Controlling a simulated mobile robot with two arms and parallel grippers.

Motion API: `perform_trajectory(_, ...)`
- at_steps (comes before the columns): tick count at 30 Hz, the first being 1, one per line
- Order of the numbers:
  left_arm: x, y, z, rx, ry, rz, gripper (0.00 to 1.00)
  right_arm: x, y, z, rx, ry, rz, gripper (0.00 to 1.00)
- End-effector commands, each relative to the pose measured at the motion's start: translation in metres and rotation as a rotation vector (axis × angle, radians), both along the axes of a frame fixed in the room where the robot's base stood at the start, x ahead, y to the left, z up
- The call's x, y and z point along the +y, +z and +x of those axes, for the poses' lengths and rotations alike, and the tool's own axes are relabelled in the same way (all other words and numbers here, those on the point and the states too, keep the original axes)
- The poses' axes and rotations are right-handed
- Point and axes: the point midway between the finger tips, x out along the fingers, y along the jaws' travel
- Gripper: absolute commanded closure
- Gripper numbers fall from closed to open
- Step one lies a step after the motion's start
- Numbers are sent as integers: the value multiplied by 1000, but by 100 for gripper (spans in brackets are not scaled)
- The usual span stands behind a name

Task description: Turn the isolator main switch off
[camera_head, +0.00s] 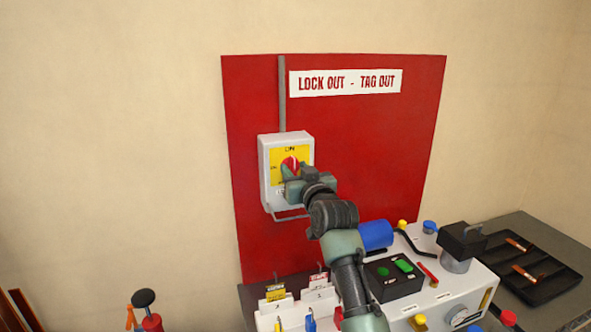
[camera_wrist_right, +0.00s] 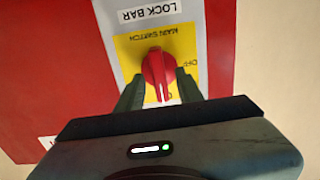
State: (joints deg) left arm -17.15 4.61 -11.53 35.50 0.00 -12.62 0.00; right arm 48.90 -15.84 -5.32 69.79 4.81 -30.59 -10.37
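The isolator (camera_head: 265,165) is a pale box with a yellow plate (camera_head: 280,155) on a red wall board. Its red main switch knob (camera_head: 289,163) is partly hidden by my right gripper (camera_head: 291,176). In the right wrist view, which is upside down, the red knob (camera_wrist_right: 158,70) has a white line pointing down the picture, which is up on the wall. The open fingers of my right gripper (camera_wrist_right: 159,92) stand on either side of the knob's handle, with gaps on both sides. My left gripper is not in view.
A lock bar label (camera_wrist_right: 150,12) shows near the knob. Below the board stands a white bench unit (camera_head: 460,285) with tags, coloured caps and a gauge. A black tray (camera_head: 540,290) lies at right. A black-knobbed item (camera_head: 144,298) is at lower left.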

Motion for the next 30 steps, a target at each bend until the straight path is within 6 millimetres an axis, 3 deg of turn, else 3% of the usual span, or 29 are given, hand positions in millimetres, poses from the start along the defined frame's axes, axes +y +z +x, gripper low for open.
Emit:
perform_trajectory(4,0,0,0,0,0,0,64,0,0,0,0,0,0,64)
perform_trajectory(8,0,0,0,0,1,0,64,0,0,0,0,0,0,97)
perform_trajectory(9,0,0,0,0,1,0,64,0,0,0,0,0,0,100)
perform_trajectory(20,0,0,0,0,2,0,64,0,-1,0,-10,0,-33,100)
perform_trajectory(30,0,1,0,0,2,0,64,1,-1,0,-75,0,-237,100)
